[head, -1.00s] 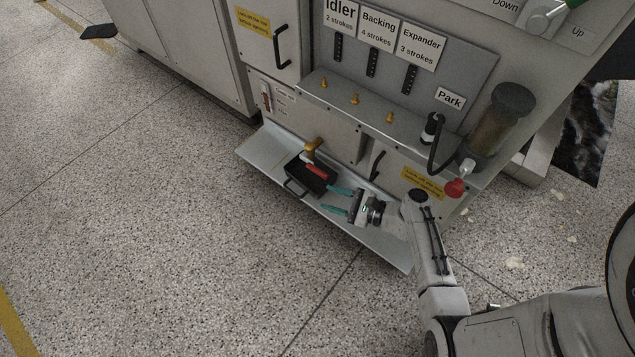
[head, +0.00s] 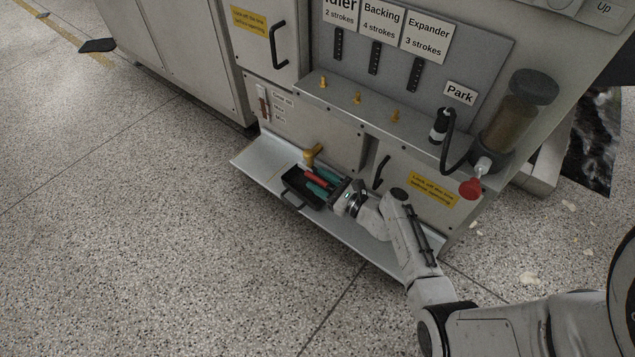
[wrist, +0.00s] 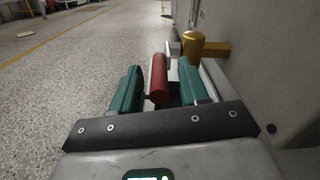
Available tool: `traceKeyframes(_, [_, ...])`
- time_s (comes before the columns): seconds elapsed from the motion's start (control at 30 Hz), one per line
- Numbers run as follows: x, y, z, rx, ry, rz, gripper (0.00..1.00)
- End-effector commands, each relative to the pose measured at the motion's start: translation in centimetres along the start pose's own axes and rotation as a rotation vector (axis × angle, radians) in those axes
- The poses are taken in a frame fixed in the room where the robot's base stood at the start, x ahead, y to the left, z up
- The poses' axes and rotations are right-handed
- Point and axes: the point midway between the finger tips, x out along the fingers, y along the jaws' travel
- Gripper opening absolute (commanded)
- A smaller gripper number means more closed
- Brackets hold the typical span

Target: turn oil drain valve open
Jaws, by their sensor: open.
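The oil drain valve shows as a brass fitting on the cabinet's lower front (head: 311,154) with a red lever (head: 313,177) reaching out over a black tray. In the wrist view the brass body (wrist: 193,46) is at the upper right and the red lever (wrist: 158,78) lies lengthwise in the middle. My gripper (wrist: 159,67) is open, with one teal finger on each side of the lever and visible gaps between. In the head view my gripper (head: 314,179) reaches in from the right, low over the tray.
The black tray (head: 291,196) with a front handle sits on a grey metal shelf (head: 257,158) under the valve. A cabinet door handle (head: 382,172) and a red knob (head: 470,188) are near my arm. The speckled floor in front is clear.

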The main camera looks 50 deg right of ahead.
Motion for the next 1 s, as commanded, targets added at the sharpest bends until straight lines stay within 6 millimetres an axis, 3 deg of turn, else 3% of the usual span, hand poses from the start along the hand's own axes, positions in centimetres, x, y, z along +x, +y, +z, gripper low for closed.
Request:
traceKeyframes(0.17, [1.15,0.06,-0.05,0.0,0.0,0.001,0.44])
traceKeyframes(0.47, [1.28,0.06,0.03,0.0,0.0,0.001,0.43])
traceKeyframes(0.9, [1.26,0.23,-0.02,0.0,0.0,0.004,0.01])
traceKeyframes(1.0, [1.25,0.3,-0.04,0.001,0.001,0.006,0.0])
